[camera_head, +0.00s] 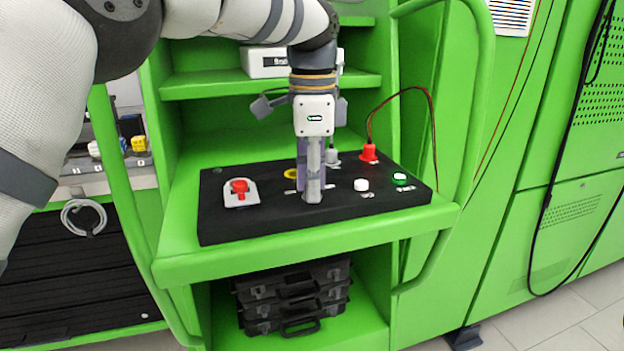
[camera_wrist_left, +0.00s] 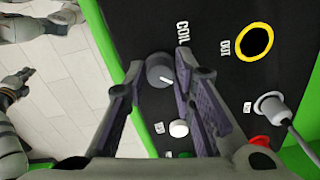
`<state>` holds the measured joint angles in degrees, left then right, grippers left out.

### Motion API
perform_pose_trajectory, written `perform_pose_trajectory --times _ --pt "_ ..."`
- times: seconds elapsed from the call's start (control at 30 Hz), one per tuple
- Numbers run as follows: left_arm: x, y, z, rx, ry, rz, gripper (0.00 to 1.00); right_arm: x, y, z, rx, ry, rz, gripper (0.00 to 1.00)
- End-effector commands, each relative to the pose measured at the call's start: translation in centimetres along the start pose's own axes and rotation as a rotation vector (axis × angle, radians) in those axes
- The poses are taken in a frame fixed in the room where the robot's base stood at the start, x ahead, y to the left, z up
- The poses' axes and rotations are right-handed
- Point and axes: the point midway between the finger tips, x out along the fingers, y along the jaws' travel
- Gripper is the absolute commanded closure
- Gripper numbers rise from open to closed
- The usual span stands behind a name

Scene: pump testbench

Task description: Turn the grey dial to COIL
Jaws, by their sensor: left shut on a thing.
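The grey dial (camera_wrist_left: 160,70) is on the black panel in the left wrist view, with a white mark on its top. The COIL label (camera_wrist_left: 182,38) is printed just beyond it, and the OUT label (camera_wrist_left: 225,47) is further right.
The panel also holds a red switch (camera_head: 239,190), a yellow-ringed hole (camera_head: 291,174), a red plug (camera_head: 369,153) with a cable, a grey plug (camera_head: 332,156), a white button (camera_head: 361,185) and a green button (camera_head: 400,178). Black cases (camera_head: 292,302) sit below.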

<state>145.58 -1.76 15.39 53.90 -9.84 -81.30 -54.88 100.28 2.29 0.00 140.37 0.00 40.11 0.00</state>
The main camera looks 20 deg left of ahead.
Motion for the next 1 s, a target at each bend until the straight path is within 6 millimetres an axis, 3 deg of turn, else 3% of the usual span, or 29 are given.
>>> perform_pose_trajectory --times 0.37,1.0 --pt "0.0 0.0 0.0 -0.105 -0.002 -0.002 1.00 -0.3 0.0 -0.2 0.000 0.009 0.000 1.00" --pt "0.1 0.0 0.1 -0.687 -0.003 0.000 1.00 -1.0 0.0 -0.7 0.000 0.033 -0.001 1.00"
